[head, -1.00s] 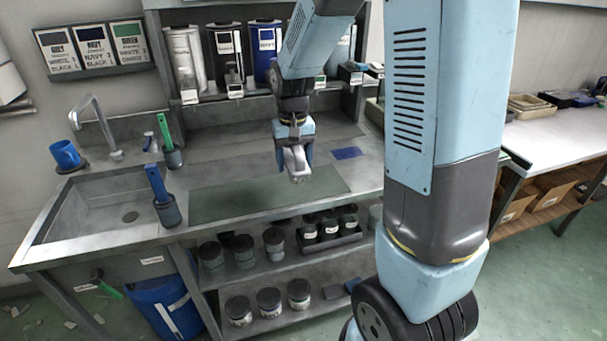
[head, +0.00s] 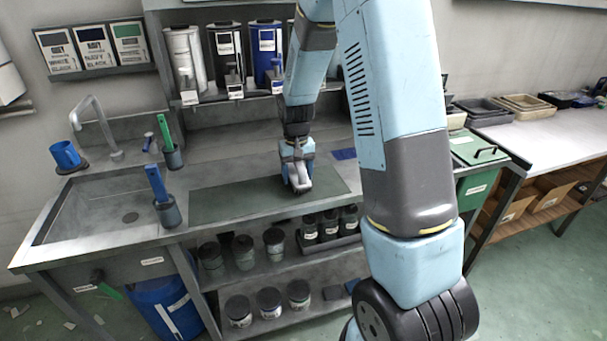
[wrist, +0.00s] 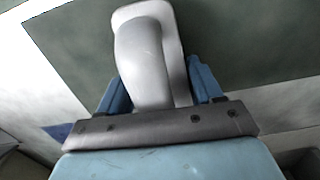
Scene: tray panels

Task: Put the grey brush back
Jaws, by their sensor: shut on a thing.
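My gripper (head: 298,172) is shut on a grey brush (wrist: 145,62), which shows as a rounded light grey body between the blue fingers in the wrist view. In the head view the grey brush (head: 299,183) hangs below the fingers, low over the dark green mat (head: 230,201) on the counter. I cannot tell whether it touches the mat. A blue-handled brush (head: 156,184) stands in a dark cup (head: 168,213) by the sink. A green-handled brush (head: 164,132) stands in another dark cup (head: 173,158) behind it.
The sink (head: 100,215) with a tap (head: 103,125) and blue mug (head: 66,154) is at the left. Dispensers (head: 227,55) stand on a shelf behind the counter. A blue patch (head: 344,154) lies right of the gripper. The mat's left part is clear.

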